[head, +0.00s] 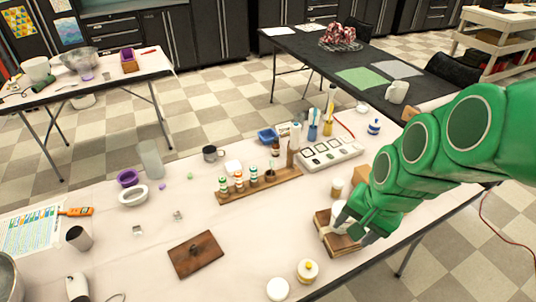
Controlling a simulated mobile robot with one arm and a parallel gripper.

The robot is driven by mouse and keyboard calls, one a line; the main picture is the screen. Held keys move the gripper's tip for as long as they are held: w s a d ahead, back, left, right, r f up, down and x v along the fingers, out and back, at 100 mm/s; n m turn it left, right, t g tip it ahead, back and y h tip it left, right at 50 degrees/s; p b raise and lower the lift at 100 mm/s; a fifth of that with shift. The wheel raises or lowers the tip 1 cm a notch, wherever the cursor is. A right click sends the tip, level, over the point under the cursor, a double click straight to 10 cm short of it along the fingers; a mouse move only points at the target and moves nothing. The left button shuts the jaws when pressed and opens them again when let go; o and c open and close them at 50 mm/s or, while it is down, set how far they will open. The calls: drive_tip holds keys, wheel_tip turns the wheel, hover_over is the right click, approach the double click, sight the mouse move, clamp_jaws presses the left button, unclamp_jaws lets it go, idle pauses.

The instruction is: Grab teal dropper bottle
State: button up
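Several small bottles stand in a row on a wooden rack (285,187) in the middle of the white table. The leftmost bottle (223,186) has a white top and a teal-green band. Another bottle (254,175) with a similar green band stands farther right, past an orange-banded one (239,181). They are too small for me to tell which is the teal dropper bottle. My gripper (355,229) is at the right, above a wooden block, well apart from the rack. Its dark fingers look spread, with nothing visibly held.
A white tray with dark squares (329,153) lies right of the rack. A grey mug (212,154) and an amber bottle (275,148) stand behind it. A brown wooden board (196,254) and a yellow-topped bottle (307,271) are in front. Table between rack and board is clear.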

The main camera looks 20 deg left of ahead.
drive_tip(key=w+a+f+m+t+y, duration=0.1)
drive_tip(key=w+a+f+m+y, duration=0.15)
drive_tip(key=w+a, duration=0.35)
drive_tip(key=w+a+f+m+t+y, duration=0.1)
drive_tip(key=w+a+f+m, duration=0.15)
drive_tip(key=w+a, duration=0.4)
drive_tip(key=m+t+y, duration=0.3)
drive_tip(key=m+t, duration=0.1)
drive_tip(key=m, duration=0.8)
hover_over(252, 168)
drive_tip(key=s+d, duration=0.5)
drive_tip(key=s, duration=0.3)
wheel_tip(252, 168, down, 8)
drive_tip(key=w+f+m+t, duration=0.1)
drive_tip(key=f+m, duration=0.1)
drive_tip(key=w+a+f+m+t, duration=0.1)
drive_tip(key=f+m, duration=0.1)
drive_tip(key=w+f+m+t, duration=0.1)
drive_tip(key=f+m, duration=0.1)
drive_tip(key=shift+w+a+m, duration=0.2)
drive_tip(key=shift+m, duration=0.2)
drive_tip(key=shift+w+f+m+t+h, duration=0.3)
drive_tip(key=shift+w+f+m+h, duration=0.05)
drive_tip(key=shift+f+m, duration=0.35)
drive_tip(key=shift+x, duration=3.8)
drive_tip(key=shift+r, duration=0.15)
drive_tip(key=shift+c, duration=0.2)
drive_tip(key=c, duration=1)
